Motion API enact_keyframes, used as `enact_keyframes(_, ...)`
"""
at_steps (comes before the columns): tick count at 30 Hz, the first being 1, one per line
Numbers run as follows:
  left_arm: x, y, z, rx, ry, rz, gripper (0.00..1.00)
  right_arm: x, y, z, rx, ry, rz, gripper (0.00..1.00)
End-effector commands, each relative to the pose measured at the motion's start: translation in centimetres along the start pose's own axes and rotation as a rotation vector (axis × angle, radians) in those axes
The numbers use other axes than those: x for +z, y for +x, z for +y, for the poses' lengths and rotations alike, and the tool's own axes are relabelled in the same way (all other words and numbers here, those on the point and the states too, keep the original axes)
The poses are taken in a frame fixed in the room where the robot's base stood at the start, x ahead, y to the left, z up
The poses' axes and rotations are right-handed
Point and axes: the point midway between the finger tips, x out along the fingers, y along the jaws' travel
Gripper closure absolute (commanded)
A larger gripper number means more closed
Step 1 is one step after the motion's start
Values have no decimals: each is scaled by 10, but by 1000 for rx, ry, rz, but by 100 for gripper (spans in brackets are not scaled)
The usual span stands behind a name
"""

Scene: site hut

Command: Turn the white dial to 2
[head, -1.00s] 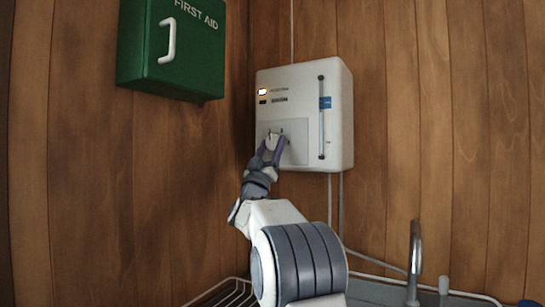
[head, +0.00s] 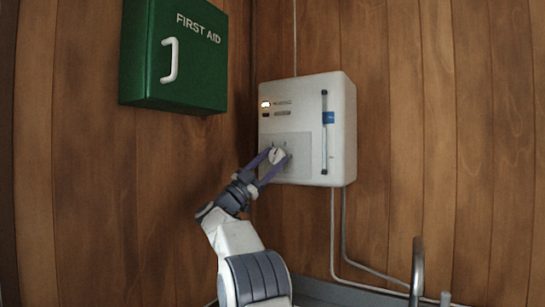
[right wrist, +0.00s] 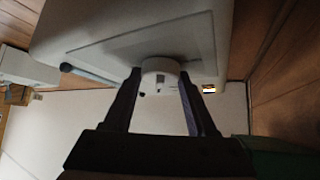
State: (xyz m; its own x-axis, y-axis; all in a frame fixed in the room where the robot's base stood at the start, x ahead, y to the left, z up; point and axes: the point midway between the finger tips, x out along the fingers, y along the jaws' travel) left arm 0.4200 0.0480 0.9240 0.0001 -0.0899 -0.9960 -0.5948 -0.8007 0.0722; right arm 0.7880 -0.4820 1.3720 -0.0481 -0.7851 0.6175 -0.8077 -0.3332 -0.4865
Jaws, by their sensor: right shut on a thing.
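The white dial (head: 277,156) is a small round knob on the grey panel at the lower left of the white wall unit (head: 342,125). My right gripper (head: 276,157) reaches up from below and is shut on the dial, one finger on each side. In the right wrist view the dial (right wrist: 160,72) sits between the two dark fingertips (right wrist: 160,80), against the panel. Small marks around the dial are too small to read, so I cannot tell which number it points to. My left gripper is not in view.
A green first aid box (head: 190,55) with a white handle hangs on the wood wall at the upper left. The unit has a lit indicator (head: 265,104) and a vertical gauge (head: 324,150). Pipes run down below it to a metal tap (head: 417,270). The right wall is bare.

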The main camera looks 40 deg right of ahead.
Motion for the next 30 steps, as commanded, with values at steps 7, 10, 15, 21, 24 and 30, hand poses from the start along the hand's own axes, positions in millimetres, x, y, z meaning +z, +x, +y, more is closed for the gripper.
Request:
enact_keyframes(7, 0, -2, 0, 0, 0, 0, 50, 2, 0, -1, 9, 11, -3, 99)
enact_keyframes(10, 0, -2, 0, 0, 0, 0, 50, 2, 0, -1, 8, 11, -3, 99)
enact_keyframes(15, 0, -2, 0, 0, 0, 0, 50, 1, 0, -1, 8, 11, -3, 99)
enact_keyframes(21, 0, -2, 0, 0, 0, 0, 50, 1, 0, -1, 9, 11, -2, 13)
enact_keyframes(24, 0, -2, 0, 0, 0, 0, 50, 0, 0, -1, 9, 12, -1, 13)
enact_keyframes(30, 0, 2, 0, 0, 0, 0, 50, 1, -8, -1, 9, 12, -1, 13)
